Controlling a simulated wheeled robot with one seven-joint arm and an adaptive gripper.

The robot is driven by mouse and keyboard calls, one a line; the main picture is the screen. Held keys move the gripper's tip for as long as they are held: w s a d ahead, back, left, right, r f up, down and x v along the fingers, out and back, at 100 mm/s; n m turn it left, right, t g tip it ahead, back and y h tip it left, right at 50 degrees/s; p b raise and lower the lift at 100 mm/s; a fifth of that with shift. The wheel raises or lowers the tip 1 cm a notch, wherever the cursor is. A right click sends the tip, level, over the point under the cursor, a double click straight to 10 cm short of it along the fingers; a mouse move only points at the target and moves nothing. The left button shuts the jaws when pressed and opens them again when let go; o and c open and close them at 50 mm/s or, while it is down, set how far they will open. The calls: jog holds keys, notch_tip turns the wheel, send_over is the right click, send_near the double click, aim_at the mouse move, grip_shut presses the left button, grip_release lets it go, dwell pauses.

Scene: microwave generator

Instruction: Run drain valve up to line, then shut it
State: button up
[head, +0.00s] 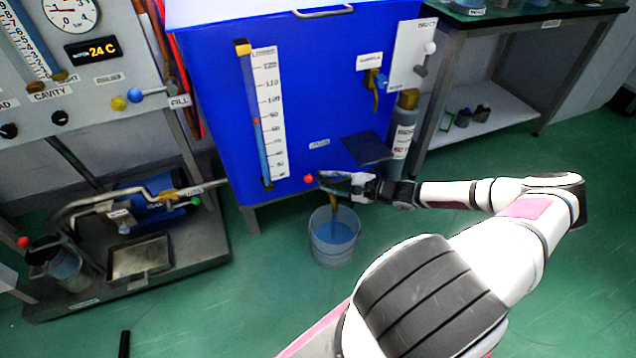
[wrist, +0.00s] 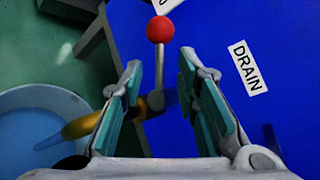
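The drain valve lever, a thin rod with a red ball (wrist: 160,30), points away from my gripper in the wrist view; the ball also shows in the head view (head: 309,179). Its brass outlet (wrist: 85,125) angles toward the bucket. My gripper (wrist: 160,68) is open, with the rod between its two fingers and a gap on each side. The bucket (head: 334,252) stands on the floor under the outlet, with blue liquid inside. The brass spout partly shows above it.
The blue tank (head: 305,100) carries a sight gauge (head: 268,115) with a small red mark, and a DRAIN label (wrist: 248,68). A dark flap (head: 368,148) sits above my gripper. A pump cart (head: 180,270) stands left, a bench (head: 500,30) right.

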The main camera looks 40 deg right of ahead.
aim_at(319, 179)
jog(key=shift+b+x, duration=0.65)
jog(key=shift+x, duration=1.6)
